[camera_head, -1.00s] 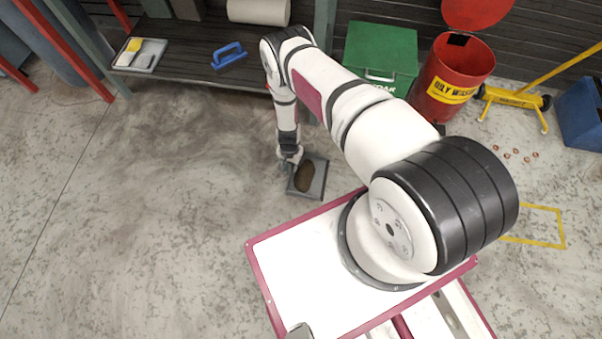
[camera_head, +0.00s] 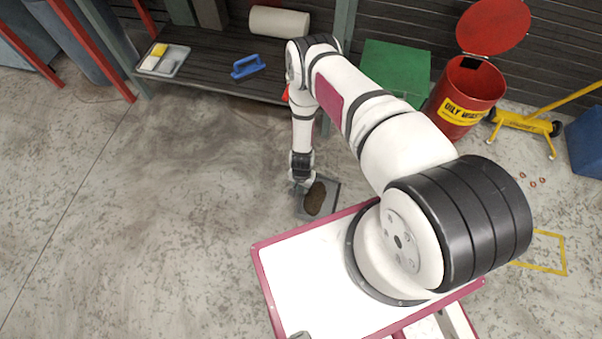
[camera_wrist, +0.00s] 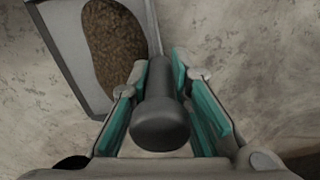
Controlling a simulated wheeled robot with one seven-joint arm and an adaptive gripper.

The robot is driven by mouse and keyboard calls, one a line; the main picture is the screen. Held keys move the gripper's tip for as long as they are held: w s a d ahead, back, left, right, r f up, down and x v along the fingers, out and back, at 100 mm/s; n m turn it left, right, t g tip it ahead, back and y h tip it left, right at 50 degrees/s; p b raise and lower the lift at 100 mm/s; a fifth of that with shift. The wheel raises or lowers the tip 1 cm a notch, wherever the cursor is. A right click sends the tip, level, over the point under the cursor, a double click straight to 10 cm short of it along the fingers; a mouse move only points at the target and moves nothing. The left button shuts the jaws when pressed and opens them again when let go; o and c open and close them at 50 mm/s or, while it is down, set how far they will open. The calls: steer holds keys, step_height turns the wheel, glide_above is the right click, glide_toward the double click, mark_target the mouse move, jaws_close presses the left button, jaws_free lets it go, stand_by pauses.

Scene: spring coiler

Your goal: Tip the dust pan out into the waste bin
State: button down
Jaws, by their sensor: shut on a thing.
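The grey dust pan (camera_head: 333,192) is held out in front of my base, with a heap of brown dust (camera_head: 314,199) in it. In the wrist view the pan (camera_wrist: 70,35) is at the upper left with the dust (camera_wrist: 113,45) in it. My gripper (camera_head: 299,186) is at the pan's left side. In the wrist view my gripper (camera_wrist: 168,90) has its teal-padded fingers on both sides of the pan's dark round handle (camera_wrist: 160,122). The red waste bin (camera_head: 468,92), with a yellow label and its lid (camera_head: 494,25) raised, stands at the upper right, apart from the pan.
A green box (camera_head: 395,68) stands left of the bin, partly behind my arm. A yellow wheeled jack (camera_head: 525,122) is right of the bin. A low dark shelf (camera_head: 205,75) holds a blue-handled tool (camera_head: 247,66) and a tray. Open floor lies to the left.

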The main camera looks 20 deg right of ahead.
steer(key=s+a, duration=0.1)
steer(key=s, duration=0.1)
steer(key=s+p, duration=0.1)
steer(key=s, duration=0.2)
steer(key=s+a+r+p, duration=0.1)
steer(key=s, duration=0.2)
steer(key=shift+a, duration=0.35)
steer(key=shift+s, duration=0.15)
steer(key=shift+s+r+g+h+b, duration=0.1)
steer(key=shift+r+g+h+b, duration=0.15)
steer(key=shift+g+h+b, duration=0.55)
steer(key=shift+r+t+b, duration=0.2)
steer(key=shift+t+b, duration=0.1)
steer(key=shift+b, duration=0.15)
